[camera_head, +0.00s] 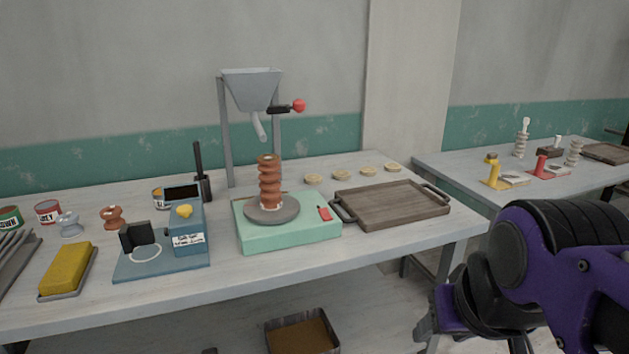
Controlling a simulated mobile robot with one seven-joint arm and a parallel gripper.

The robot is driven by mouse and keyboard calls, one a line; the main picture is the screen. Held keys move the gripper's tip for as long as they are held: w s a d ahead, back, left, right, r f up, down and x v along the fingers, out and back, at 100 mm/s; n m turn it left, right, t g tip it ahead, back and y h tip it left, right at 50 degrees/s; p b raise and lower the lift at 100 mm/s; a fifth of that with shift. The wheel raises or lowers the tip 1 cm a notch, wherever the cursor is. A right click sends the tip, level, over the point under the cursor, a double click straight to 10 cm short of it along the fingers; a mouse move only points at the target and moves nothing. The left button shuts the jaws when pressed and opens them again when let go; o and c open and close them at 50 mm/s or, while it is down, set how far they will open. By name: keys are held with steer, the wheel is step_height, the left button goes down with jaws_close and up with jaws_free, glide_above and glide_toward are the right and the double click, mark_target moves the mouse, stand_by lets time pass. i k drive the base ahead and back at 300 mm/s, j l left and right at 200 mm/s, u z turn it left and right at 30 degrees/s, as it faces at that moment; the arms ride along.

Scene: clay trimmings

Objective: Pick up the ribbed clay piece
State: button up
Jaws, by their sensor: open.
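The ribbed clay piece (269,182) is a terracotta-brown, ringed column. It stands upright on a round grey wheel disc (272,212) on top of a mint-green base (290,235), near the middle of the table. My gripper (424,325) is at the lower right, in front of and below the table edge, well apart from the clay piece. It is open; nothing shows between its fingers, which are small and partly hidden by my purple arm.
A wooden tray (390,205) lies right of the green base. A metal hopper (252,90) on a stand rises behind the piece. A blue device (187,227) and yellow sponge (67,267) sit left. A bin (302,321) stands below. A second table (450,170) holds grey ribbed pieces.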

mark_target(270, 199)
steer(key=l+u, duration=0.15)
steer(key=u, duration=0.2)
steer(key=l+u, duration=0.2)
steer(key=u, duration=0.2)
steer(key=i, duration=0.05)
